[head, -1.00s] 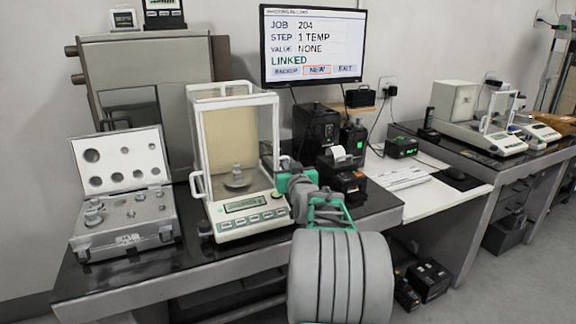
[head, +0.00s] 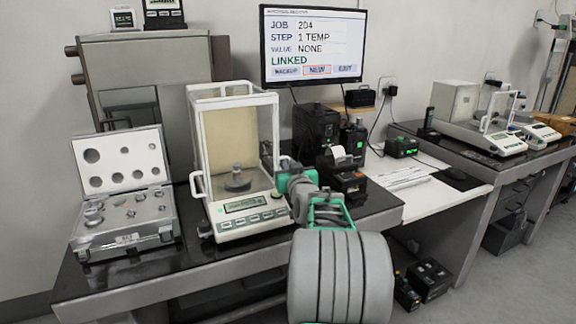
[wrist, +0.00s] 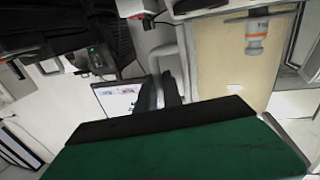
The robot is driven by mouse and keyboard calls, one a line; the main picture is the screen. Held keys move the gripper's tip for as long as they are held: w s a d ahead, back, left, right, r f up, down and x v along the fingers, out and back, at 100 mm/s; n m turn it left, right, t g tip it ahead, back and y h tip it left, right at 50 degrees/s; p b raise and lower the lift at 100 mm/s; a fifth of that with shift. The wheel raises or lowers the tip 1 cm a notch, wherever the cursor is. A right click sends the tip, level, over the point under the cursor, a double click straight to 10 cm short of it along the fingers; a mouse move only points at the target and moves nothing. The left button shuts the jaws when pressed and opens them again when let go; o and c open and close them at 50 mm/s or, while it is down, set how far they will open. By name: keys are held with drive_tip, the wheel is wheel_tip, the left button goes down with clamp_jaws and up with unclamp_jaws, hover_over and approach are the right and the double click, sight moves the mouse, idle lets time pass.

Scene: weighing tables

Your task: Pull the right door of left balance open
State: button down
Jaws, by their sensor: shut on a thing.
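The left balance (head: 238,226) stands on the dark-topped table with its glass draft shield upright. A weight (head: 237,172) rests on its round pan inside. The right door (head: 276,128) is seen nearly edge-on, and I cannot tell whether it is parted from the frame. My gripper (head: 281,178) is at the balance's right side, partly hidden by my own arm. In the wrist view, my gripper's dark fingers (wrist: 167,92) are shut on the white door handle (wrist: 184,62). The weight also shows in the wrist view (wrist: 255,38), upside down.
An open case of weights (head: 124,215) sits left of the balance. A small printer (head: 347,180) and dark boxes (head: 316,130) stand close to its right. The monitor (head: 313,45) is behind. A second balance (head: 490,135) is on the far right table.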

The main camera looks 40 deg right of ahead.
drive_tip(key=x, duration=0.3)
drive_tip(key=shift+w+a+f+b, duration=0.1)
drive_tip(key=shift+w+a+b, duration=0.1)
drive_tip(key=shift+w+b, duration=0.25)
drive_tip(key=c, duration=1.8)
unclamp_jaws()
drive_tip(key=v, duration=0.7)
drive_tip(key=shift+s+a, duration=0.15)
drive_tip(key=shift+s, duration=0.2)
